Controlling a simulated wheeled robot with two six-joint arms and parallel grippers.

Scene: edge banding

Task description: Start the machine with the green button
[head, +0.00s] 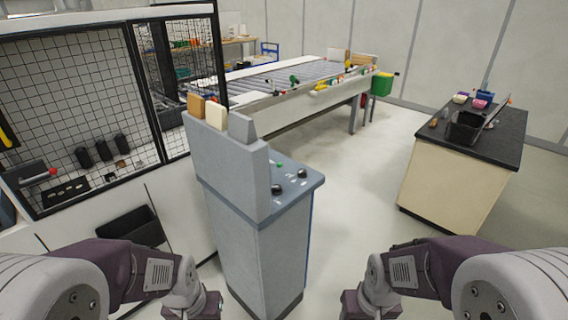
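A grey-blue control console (245,215) stands in front of me, a little left of the middle. On its sloping top panel is a small green button (280,165), with dark knobs (277,189) near it. My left arm comes in from the lower left and my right arm from the lower right. Both bend down at the bottom edge, on either side of the console's base. The fingers of both grippers are cut off by the picture's bottom edge. Nothing of mine touches the panel in this view.
A machine with a black mesh guard (75,95) fills the left. A long roller conveyor (290,85) runs behind the console. A cabinet with a black top (465,160) carries bins at the right. The floor between console and cabinet is clear.

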